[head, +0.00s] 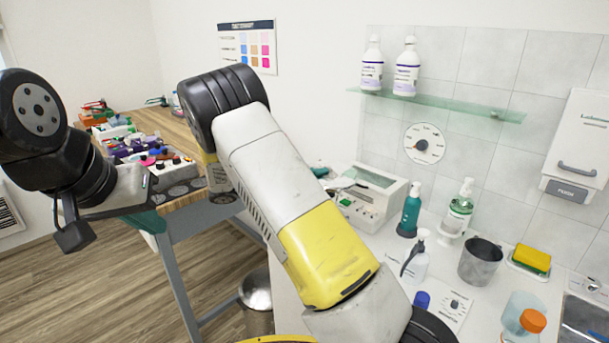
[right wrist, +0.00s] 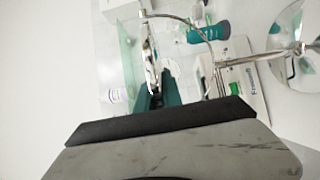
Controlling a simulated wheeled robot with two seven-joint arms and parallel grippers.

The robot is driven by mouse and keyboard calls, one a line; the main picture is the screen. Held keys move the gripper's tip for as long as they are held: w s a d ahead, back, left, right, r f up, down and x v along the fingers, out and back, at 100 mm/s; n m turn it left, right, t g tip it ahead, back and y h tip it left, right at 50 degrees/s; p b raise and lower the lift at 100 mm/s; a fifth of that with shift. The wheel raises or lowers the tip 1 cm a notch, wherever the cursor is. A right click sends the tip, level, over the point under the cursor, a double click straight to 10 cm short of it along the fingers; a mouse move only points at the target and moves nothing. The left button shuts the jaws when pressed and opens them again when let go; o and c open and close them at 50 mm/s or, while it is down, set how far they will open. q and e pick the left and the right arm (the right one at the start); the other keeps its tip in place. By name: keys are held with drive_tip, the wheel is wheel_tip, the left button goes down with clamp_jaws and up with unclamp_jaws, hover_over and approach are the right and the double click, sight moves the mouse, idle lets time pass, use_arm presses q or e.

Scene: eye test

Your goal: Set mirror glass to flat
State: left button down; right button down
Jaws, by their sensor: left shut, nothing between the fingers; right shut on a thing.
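In the right wrist view, a round mirror glass (right wrist: 151,62) shows as a thin, nearly edge-on silver shape beside its curved chrome yoke (right wrist: 213,48). A chrome rod (right wrist: 250,60) joins the yoke to a round, shiny base (right wrist: 294,44) at the right. My right gripper (right wrist: 156,98), with teal fingers, is shut on the near rim of the mirror glass; the exact contact is small and partly hidden. In the head view, my right arm covers that gripper, and I cannot make out the mirror. My left gripper (head: 150,221) is shut and empty by the wooden table's near edge.
The white counter holds a white device (head: 368,202), a teal bottle (head: 410,210), pump bottles, a grey cup (head: 480,262) and a yellow sponge (head: 532,258). A glass shelf (head: 450,103) juts from the tiled wall. The wooden table (head: 175,125) is crowded at left.

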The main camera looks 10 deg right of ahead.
drive_tip(key=c, duration=1.5)
unclamp_jaws()
drive_tip(key=a, duration=0.7)
drive_tip(key=shift+a, duration=0.35)
drive_tip(key=shift+a+f, duration=0.1)
drive_tip(key=shift+f, duration=0.05)
